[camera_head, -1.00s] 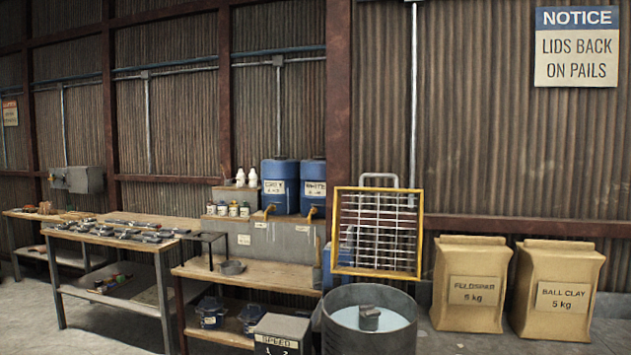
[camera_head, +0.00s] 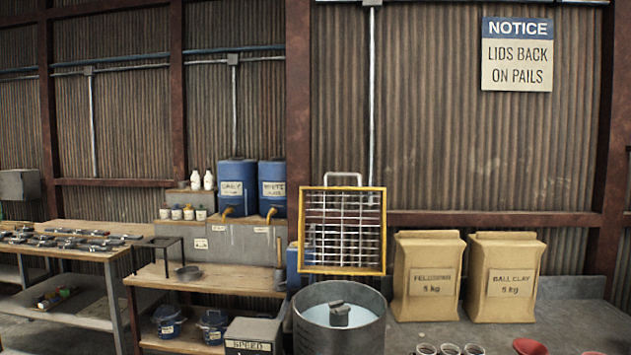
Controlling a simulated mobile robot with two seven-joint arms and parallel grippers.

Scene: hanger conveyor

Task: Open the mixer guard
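The mixer guard (camera_head: 342,230) is a yellow-framed grille of thin metal bars with a grey loop handle (camera_head: 343,178) on its top edge. It stands upright behind the grey mixer drum (camera_head: 373,337), raised clear of the drum's mouth. The drum is open at the top and holds pale blue liquid, with a dark grey block-like part (camera_head: 339,313) in the middle. Neither of my grippers shows in the head view.
A grey box with a SPEED label (camera_head: 253,337) stands left of the drum. Two tan bags (camera_head: 427,276) stand right of it. Several cups and a red bowl (camera_head: 529,346) show at the bottom right. A wooden bench (camera_head: 205,276) with blue barrels behind it is at left.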

